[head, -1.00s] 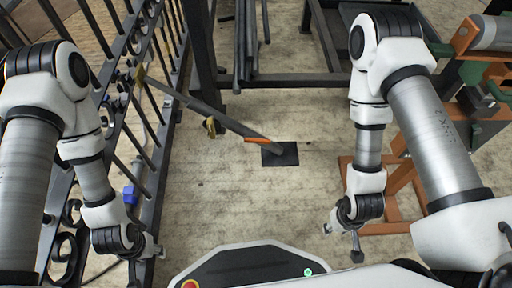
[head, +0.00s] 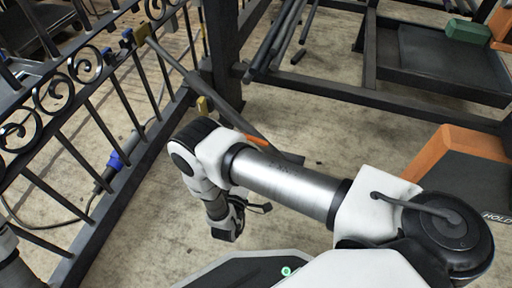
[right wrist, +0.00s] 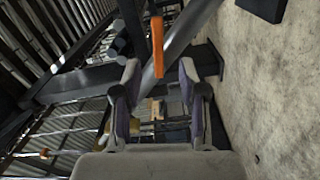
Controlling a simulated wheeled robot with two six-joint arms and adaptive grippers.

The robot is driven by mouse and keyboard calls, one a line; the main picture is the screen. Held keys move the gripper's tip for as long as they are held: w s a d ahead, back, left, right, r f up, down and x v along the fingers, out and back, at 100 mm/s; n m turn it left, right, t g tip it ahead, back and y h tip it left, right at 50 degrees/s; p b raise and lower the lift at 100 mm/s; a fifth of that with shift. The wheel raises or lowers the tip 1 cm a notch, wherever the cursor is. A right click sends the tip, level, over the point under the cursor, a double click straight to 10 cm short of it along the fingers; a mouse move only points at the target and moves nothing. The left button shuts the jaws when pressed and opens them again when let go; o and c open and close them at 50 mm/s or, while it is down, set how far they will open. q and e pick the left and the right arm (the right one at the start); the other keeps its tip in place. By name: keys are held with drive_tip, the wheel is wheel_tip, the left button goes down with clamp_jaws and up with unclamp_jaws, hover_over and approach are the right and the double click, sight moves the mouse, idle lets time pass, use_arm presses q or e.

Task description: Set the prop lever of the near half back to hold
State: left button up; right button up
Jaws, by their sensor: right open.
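The near gate half's prop is a grey diagonal bar (head: 205,82) running from the black scroll gate (head: 88,120) down to the floor. Its orange lever (head: 258,142) shows just behind my right arm, which hides part of the bar's lower end. In the right wrist view the orange lever (right wrist: 157,42) stands upright beside the bar (right wrist: 182,38), ahead of the fingertips. My right gripper (right wrist: 158,80) is open and empty, with the lever roughly in line with its gap; I see no contact. It hangs low in the head view (head: 232,222). My left gripper is out of view.
A dark panel with "HOLD" lettering (head: 495,217) and an orange block (head: 470,150) stand at the right. A black metal frame (head: 325,90) with loose bars lies behind. A blue connector (head: 116,160) on a cable lies by the gate. Floor between is clear.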

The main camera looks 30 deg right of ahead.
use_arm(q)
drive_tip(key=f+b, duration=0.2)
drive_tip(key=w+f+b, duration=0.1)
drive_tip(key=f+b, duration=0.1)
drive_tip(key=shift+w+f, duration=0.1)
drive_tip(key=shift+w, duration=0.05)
use_arm(e)
drive_tip(key=x, duration=0.8)
drive_tip(key=shift+s+r, duration=0.1)
drive_tip(key=shift+r, duration=0.05)
clamp_jaws()
